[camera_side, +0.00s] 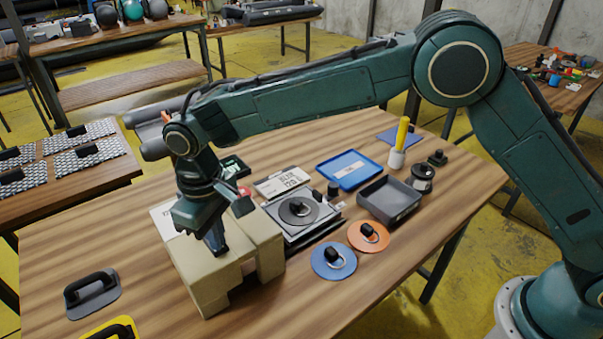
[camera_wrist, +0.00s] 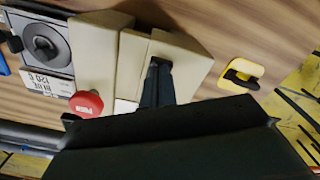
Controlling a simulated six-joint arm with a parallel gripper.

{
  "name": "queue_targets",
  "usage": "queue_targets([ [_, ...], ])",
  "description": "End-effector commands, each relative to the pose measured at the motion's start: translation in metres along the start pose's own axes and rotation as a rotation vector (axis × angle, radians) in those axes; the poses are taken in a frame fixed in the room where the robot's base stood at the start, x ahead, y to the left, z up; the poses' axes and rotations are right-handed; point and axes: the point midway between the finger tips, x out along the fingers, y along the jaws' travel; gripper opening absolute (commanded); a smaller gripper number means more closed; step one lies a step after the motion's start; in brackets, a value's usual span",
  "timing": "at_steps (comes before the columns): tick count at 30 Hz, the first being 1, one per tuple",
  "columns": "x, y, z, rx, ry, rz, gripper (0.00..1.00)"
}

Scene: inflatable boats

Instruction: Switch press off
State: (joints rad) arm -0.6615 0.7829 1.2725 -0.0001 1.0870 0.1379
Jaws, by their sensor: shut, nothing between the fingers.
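The press (camera_side: 196,275) is a beige, block-shaped machine at the front left of the table. It also shows in the wrist view (camera_wrist: 95,50). My gripper (camera_side: 219,250) is shut and empty, pointing down over the press top. In the wrist view its fingertips (camera_wrist: 158,64) are over the beige body, apart from the red button. I cannot tell whether they touch the press. No other switch is clear.
A grey plate with a round dark-handled disc (camera_side: 298,211) stands right beside the press. Blue (camera_side: 333,261) and orange (camera_side: 368,236) discs lie at right. A grey handled pad (camera_side: 92,293) and a yellow one (camera_side: 112,329) lie left. Bare wood is at front right.

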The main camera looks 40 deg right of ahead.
Motion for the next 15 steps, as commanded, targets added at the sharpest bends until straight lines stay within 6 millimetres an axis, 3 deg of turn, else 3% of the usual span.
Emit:
queue_targets([
  [15, 0.0068, 0.0001, -0.0001, 0.0, 0.0, 0.0, 0.0],
])
